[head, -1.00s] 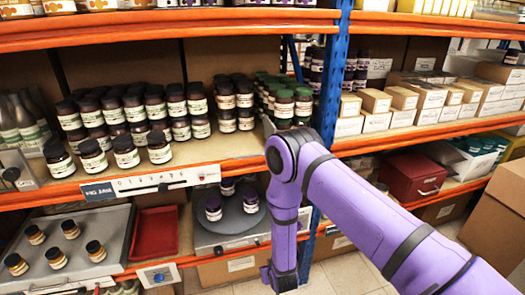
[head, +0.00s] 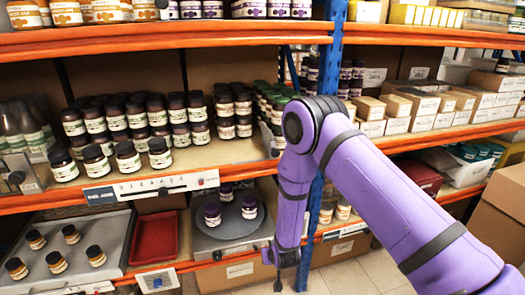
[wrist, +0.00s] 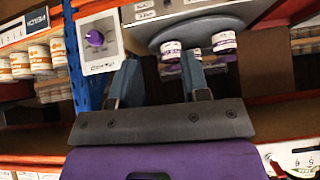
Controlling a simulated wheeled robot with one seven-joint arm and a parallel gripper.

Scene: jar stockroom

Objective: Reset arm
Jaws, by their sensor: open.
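My purple arm (head: 385,180) is bent in front of the blue shelf post, with its forearm hanging down. My gripper (head: 279,284) is at the bottom of the head view, pointing down in front of the lower shelf's edge. In the wrist view my gripper (wrist: 160,68) has its two grey fingers apart, with nothing held between them. Dark jars with white labels and purple marks, one of them (head: 212,214), stand on a round grey plate (head: 228,229). The plate (wrist: 205,30) and jars (wrist: 224,42) show beyond the fingers in the wrist view.
A red tray (head: 155,238) and a grey board (head: 70,255) with several jars lie on the lower shelf at left. The orange shelf edge (head: 150,185) and blue post (head: 322,130) are close to my arm. A cardboard box (head: 495,215) stands at right.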

